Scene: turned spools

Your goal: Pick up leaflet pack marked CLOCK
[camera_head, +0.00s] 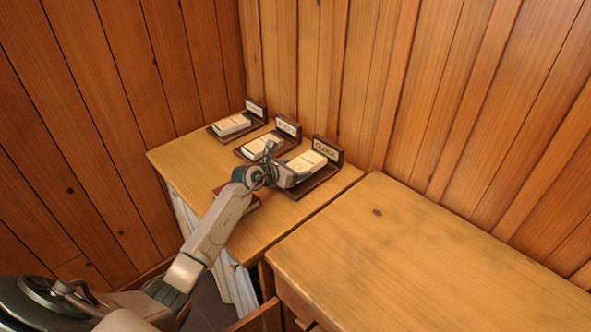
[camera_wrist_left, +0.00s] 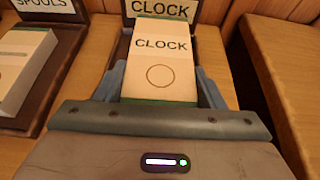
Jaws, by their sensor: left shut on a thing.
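The leaflet pack marked CLOCK (camera_wrist_left: 162,60) is cream-coloured with a circle on its face and green at its near end. It also shows in the head view (camera_head: 307,161), at the rightmost of three dark wooden holders. My left gripper (camera_head: 288,172) is shut on this pack, with one grey finger at each side in the left wrist view (camera_wrist_left: 161,88). The holder's CLOCK label (camera_wrist_left: 162,8) stands just behind the pack. I cannot tell whether the pack rests on its holder or is slightly raised. My right gripper is not in view.
A pack by the SPOOLS label (camera_wrist_left: 47,5) lies to the left in its own holder. Another pack (camera_head: 232,124) lies in the far-left holder. Plank walls close off the back and left. The near-right wooden top (camera_head: 430,260) is clear.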

